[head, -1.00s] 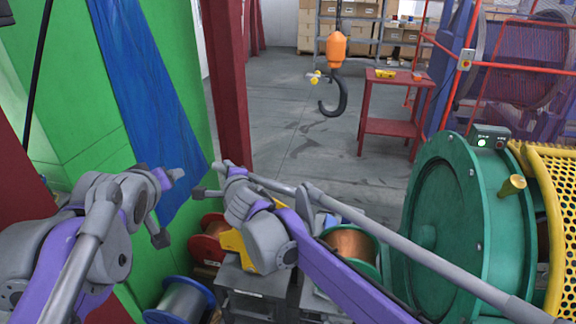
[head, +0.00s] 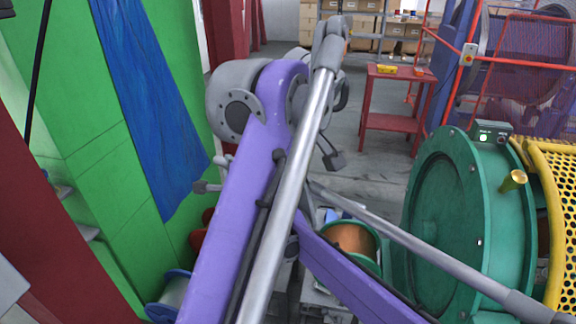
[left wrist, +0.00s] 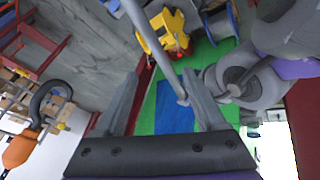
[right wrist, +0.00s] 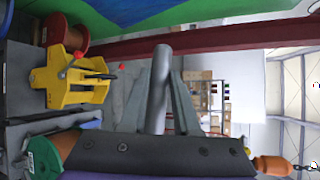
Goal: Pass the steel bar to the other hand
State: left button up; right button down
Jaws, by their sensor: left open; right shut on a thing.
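In the head view my left arm hides most of the right gripper (head: 212,184). I cannot tell how far beyond the fingertips the bar lies. In the head view the left hand is largely hidden behind its own arm.
A green drum machine (head: 440,220) with a yellow mesh guard (head: 558,185) stands at right. A copper spool (head: 352,240) sits low in the middle. A dark hook (left wrist: 45,100) hangs near the left hand. A red table (head: 395,120) stands behind on open floor.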

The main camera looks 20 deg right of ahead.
aim_at(284, 184)
pick_arm(q)
jog(key=x, duration=1.1)
jog(key=shift+w+d+f, duration=0.1)
jog(key=shift+f, duration=0.3)
grip_shut()
jog(key=shift+r, duration=0.1)
dwell(0.7)
pick_arm(e)
jog(key=c, duration=0.5)
grip_release()
jog(key=shift+c, duration=0.2)
jog(key=shift+s, duration=0.1)
